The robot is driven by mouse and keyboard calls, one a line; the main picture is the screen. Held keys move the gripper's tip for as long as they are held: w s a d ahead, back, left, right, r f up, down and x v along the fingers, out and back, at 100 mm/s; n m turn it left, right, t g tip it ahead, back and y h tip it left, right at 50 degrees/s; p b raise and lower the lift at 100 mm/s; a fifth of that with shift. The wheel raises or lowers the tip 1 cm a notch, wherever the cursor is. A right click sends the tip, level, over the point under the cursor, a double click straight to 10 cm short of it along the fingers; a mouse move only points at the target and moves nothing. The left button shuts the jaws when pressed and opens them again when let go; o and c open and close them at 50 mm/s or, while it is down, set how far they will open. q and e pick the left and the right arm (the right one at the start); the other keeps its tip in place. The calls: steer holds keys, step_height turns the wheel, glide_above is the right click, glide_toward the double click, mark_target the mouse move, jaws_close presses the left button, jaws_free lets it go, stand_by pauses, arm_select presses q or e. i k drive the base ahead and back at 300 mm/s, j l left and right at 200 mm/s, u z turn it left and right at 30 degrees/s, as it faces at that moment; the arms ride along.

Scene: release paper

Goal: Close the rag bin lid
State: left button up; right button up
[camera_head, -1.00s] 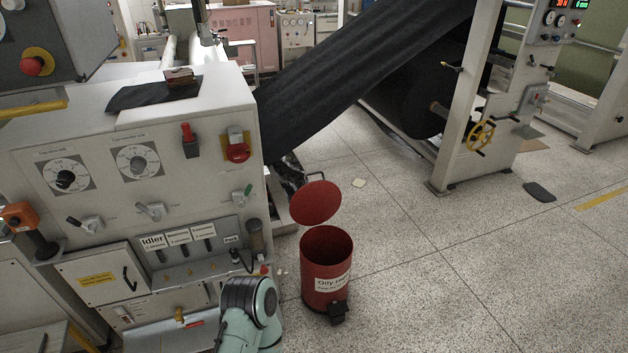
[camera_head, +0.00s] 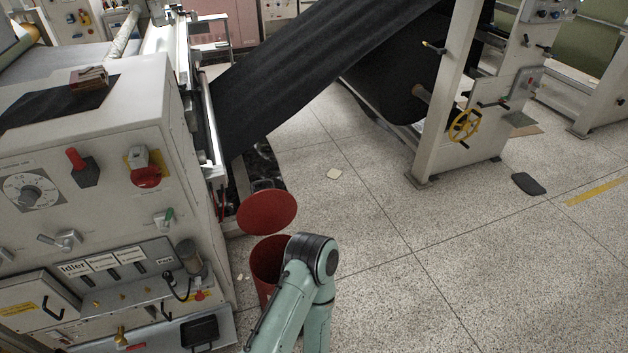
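The rag bin (camera_head: 268,256) is a red round can on the floor beside the grey machine. The gripper of this arm is not visible, and no other gripper is in view.
The grey machine's control panel (camera_head: 110,262) stands close on the bin's left, with knobs and levers. A white-framed roller stand (camera_head: 450,95) with a yellow handwheel (camera_head: 464,126) is at the back right. Speckled floor (camera_head: 440,280) is clear to the right. A dark pad (camera_head: 528,184) lies farther off.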

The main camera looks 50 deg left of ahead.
mark_target(266, 212)
steer(key=i+u, duration=0.1)
steer(key=i, duration=0.4)
steer(key=i+l, duration=0.2)
steer(key=i, duration=0.3)
steer(key=i+l+u, duration=0.15)
steer(key=i, duration=0.35)
steer(key=i+j+u, duration=0.15)
steer(key=i+u, duration=0.2)
steer(key=u, duration=0.15)
steer(key=i+u, duration=0.45)
steer(key=i+l+u, duration=0.1)
steer(key=i+u, duration=0.15)
steer(key=u, duration=0.25)
steer(key=i+j+u, duration=0.1)
steer(key=u, duration=0.3)
steer(key=i+u, duration=0.2)
steer(key=u, duration=0.25)
steer(key=i+u, duration=0.15)
steer(key=u, duration=0.25)
steer(key=i+l+u, duration=0.15)
steer(key=u, duration=0.25)
